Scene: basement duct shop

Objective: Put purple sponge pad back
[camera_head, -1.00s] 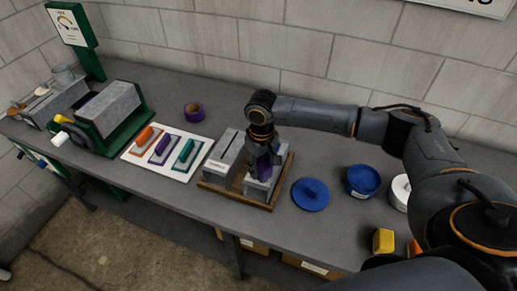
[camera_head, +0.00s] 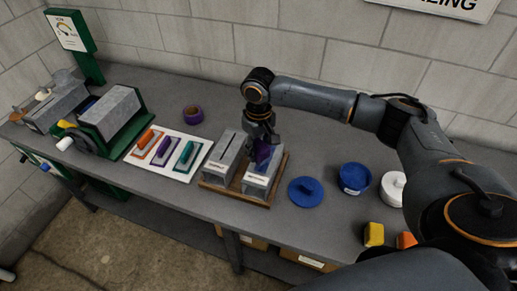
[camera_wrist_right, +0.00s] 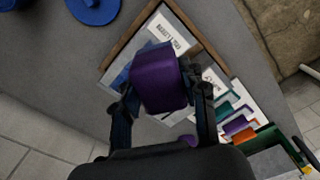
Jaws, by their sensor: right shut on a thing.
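The purple sponge pad (camera_wrist_right: 160,82) is between the two fingers of my right gripper (camera_wrist_right: 163,98) in the right wrist view. In the head view the right gripper (camera_head: 262,143) points down over the right grey box on the wooden tray (camera_head: 235,194). The purple pad (camera_head: 263,154) shows there below the fingers, in front of the top of that right grey box (camera_head: 260,181). I cannot tell whether the pad touches the box. The left grey box (camera_head: 224,158) has a dark slot in its top. My left gripper is not in view.
Left of the tray, a white board (camera_head: 183,173) holds orange, purple and teal handled tools. A purple tape roll (camera_head: 193,114) lies behind it. Right of the tray are a blue lid (camera_head: 305,191), a blue tub (camera_head: 354,178) and a yellow block (camera_head: 374,234).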

